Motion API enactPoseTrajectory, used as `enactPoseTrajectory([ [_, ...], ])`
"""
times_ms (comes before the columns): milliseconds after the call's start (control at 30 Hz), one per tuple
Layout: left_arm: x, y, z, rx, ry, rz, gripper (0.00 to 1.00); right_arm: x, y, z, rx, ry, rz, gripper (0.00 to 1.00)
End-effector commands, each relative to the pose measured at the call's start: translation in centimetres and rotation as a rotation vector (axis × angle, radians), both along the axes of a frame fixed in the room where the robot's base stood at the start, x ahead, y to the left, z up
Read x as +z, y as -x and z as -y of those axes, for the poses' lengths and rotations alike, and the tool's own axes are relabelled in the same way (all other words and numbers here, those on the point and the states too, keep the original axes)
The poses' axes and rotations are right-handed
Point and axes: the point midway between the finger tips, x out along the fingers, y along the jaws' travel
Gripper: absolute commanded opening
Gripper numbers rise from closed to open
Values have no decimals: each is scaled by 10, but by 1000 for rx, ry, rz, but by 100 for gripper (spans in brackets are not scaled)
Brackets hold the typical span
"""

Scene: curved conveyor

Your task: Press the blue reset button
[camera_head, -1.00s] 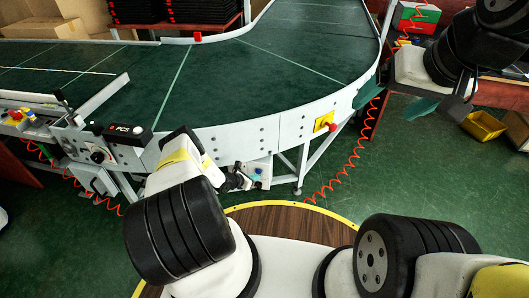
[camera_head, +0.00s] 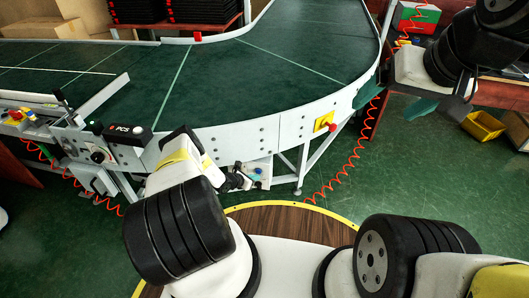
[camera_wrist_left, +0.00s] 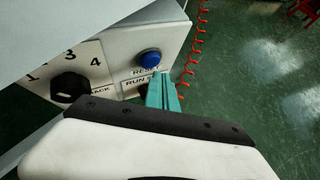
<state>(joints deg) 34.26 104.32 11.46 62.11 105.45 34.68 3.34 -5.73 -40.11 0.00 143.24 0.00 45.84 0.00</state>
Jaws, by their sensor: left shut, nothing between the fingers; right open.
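The blue reset button (camera_wrist_left: 150,58) is round and sits in a dark ring on a light control box, above a "RESET" label, in the left wrist view. It also shows small in the head view (camera_head: 258,171), under the conveyor's curved edge. My left gripper (camera_wrist_left: 164,82) is shut and empty, its teal fingertips just below and right of the button in the wrist view; I cannot tell whether they touch the box. In the head view my left gripper (camera_head: 243,177) is beside the box, partly hidden by my arm. My right gripper (camera_head: 394,99) is open at the upper right, away from the box.
A black rotary knob (camera_wrist_left: 70,86) with numbers sits left of the button on the box. The green curved conveyor (camera_head: 260,75) is above. A red emergency knob (camera_head: 332,127) on a yellow plate and a red coiled cable (camera_head: 341,170) are to the right.

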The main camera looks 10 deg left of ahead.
Motion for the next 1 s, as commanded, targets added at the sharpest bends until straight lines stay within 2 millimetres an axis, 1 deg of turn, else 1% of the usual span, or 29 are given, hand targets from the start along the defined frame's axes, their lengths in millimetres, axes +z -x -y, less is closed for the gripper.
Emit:
enactPoseTrajectory([
  [167, 0, -1, 0, 0, 0, 0, 0, 0, 0, 0, 0, 0, 0, 85],
  [433, 0, -9, 0, 0, 0, 0, 0, 0, 0, 0, 0, 0, 0, 85],
  [1000, 0, -11, 1, -1, -1, 0, 0, 0, 0, 0, 0, 0, 0, 85],
])
